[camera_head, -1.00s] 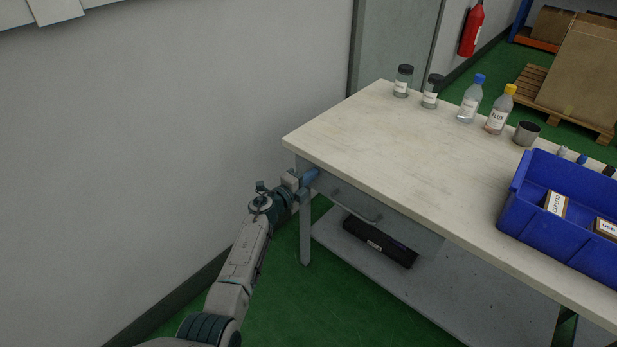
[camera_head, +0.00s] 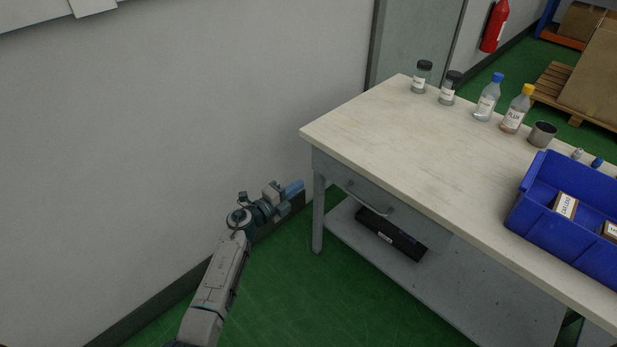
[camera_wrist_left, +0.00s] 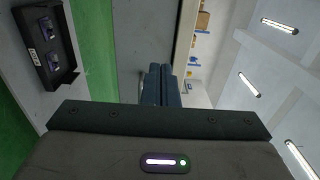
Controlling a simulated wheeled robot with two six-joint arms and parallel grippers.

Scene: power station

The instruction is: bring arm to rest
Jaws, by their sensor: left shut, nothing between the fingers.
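My left gripper (camera_head: 294,189) is in the head view, left of the table's near corner and apart from it. Its blue fingers are together and hold nothing. In the left wrist view the two fingers (camera_wrist_left: 161,84) also show side by side with no gap. My left arm comes in from the bottom left, beside the grey wall. My right gripper is in neither view.
The table (camera_head: 375,135) carries jars and bottles at the back and a blue bin (camera_head: 533,213) at right. A closed drawer (camera_head: 385,200) is below its top. A black case (camera_head: 390,235) lies on the lower shelf. Green floor is clear between arm and table.

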